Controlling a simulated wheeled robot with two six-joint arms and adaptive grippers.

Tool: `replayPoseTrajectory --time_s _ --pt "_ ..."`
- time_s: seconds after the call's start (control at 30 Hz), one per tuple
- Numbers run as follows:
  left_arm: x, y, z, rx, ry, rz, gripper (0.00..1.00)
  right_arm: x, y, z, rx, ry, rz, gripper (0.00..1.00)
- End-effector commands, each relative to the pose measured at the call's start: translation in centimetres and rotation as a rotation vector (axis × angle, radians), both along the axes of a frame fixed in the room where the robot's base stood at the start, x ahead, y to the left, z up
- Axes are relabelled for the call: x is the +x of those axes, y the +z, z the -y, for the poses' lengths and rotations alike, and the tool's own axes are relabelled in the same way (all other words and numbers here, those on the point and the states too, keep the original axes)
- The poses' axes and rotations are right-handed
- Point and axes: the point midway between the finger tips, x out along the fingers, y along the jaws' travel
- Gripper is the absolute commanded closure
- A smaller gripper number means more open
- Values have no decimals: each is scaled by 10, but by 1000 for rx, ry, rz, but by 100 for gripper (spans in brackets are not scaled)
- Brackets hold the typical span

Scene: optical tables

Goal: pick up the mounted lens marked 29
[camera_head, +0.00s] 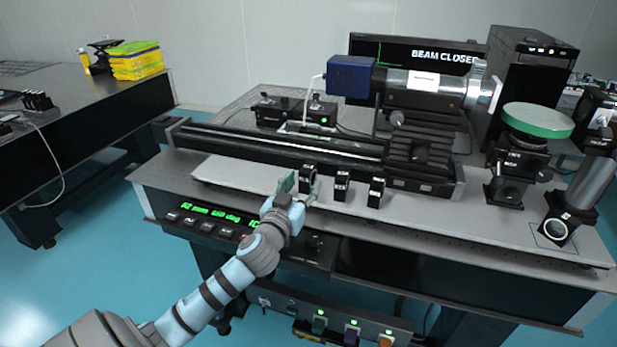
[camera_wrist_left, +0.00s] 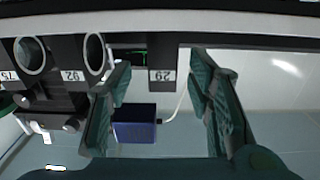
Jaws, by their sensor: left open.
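The mounted lens marked 29 shows as a dark upright block with a white label in the left wrist view (camera_wrist_left: 163,55), between my left gripper's fingers in the picture. In the head view it appears to be the leftmost of three small black mounts (camera_head: 308,170) on the table's front ledge. My left gripper (camera_head: 300,188) is open at that mount, its green fingers on either side in the picture. Its fingers also show in the left wrist view (camera_wrist_left: 160,105), with gaps to the block. I cannot tell how far they reach around it. My right gripper is not in view.
Two similar mounts (camera_head: 342,185) (camera_head: 376,192) stand to the right. A black rail (camera_head: 285,146) runs behind them, with a blue-ended laser assembly (camera_head: 350,78) above. A green round optic (camera_head: 538,120) stands at the right. The ledge left of the gripper is clear.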

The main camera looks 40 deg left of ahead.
Motion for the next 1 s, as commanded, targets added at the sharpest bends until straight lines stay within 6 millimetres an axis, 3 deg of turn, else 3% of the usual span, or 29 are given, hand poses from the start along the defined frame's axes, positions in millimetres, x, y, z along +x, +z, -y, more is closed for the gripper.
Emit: replayPoseTrajectory --time_s 0.23,0.47,0.5,0.8,1.0 --pt "40 0 -16 -3 4 2 53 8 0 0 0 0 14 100" --pt "47 -1 -18 0 2 0 53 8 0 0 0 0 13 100" --pt "47 -1 -18 0 2 0 55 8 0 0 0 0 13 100" --pt "47 -1 -18 0 2 0 100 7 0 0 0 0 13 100" --pt "47 0 -18 0 2 1 100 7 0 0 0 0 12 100"
